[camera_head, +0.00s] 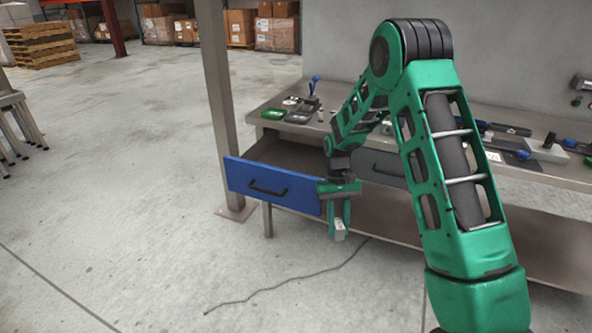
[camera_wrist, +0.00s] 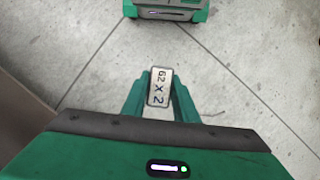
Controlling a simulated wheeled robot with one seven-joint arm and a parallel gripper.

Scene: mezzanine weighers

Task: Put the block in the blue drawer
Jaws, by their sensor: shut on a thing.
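The block (camera_head: 339,226) is a small pale piece held low between the fingers of my gripper (camera_head: 340,222). In the wrist view the block (camera_wrist: 159,87) shows a white face with dark printed characters, and green fingers (camera_wrist: 158,98) close on both sides of it. The blue drawer (camera_head: 272,186) is pulled out from the left end of the metal bench, with a black handle on its front. My gripper is just right of the drawer's front in the head view, over the floor. The drawer's inside is only partly visible.
A grey drawer (camera_head: 382,168) is beside the blue one. A metal post (camera_head: 218,100) stands left of the bench. A cable (camera_head: 285,289) lies on open floor.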

